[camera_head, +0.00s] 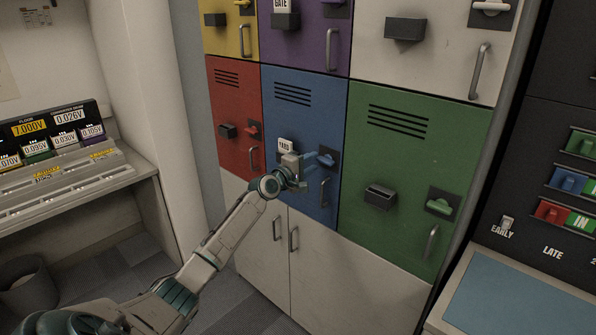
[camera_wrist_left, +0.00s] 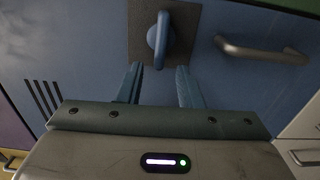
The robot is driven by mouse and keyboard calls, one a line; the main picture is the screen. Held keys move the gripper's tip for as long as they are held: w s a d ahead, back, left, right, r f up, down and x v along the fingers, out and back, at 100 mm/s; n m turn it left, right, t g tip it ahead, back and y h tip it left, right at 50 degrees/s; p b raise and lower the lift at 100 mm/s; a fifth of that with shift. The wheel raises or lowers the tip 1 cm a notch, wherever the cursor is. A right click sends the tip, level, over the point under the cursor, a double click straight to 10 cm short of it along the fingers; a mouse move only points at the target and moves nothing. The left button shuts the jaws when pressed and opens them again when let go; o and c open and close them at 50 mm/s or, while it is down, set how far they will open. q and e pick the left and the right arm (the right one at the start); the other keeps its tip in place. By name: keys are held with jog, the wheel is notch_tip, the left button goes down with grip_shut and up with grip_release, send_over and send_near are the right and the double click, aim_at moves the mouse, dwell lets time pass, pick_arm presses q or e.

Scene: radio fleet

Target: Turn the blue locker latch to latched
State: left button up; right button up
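The blue locker (camera_head: 292,112) is the middle door of the lower row in the head view. Its blue latch lever (camera_wrist_left: 159,36) sits on a dark square plate (camera_wrist_left: 183,20) in the wrist view and lies crosswise to the door's metal handle (camera_wrist_left: 262,50). In the head view my left gripper (camera_head: 312,161) is at the latch and partly covers it. In the wrist view my left gripper (camera_wrist_left: 159,76) is open, its two blue fingers apart with nothing between their tips. The lever is just beyond the tips, roughly centred on the gap. My right gripper is not in view.
A red locker (camera_head: 231,98) and a green locker (camera_head: 415,155) flank the blue one. The green door's dark box (camera_head: 380,197) and several metal handles stick out. A desk with displays (camera_head: 60,135) is left; a dark switch panel (camera_head: 560,130) is right.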

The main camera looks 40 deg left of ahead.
pick_arm(q)
jog(key=s, duration=0.8)
jog(key=shift+s+a, duration=0.3)
jog(key=shift+a, duration=0.05)
jog(key=shift+f, duration=0.1)
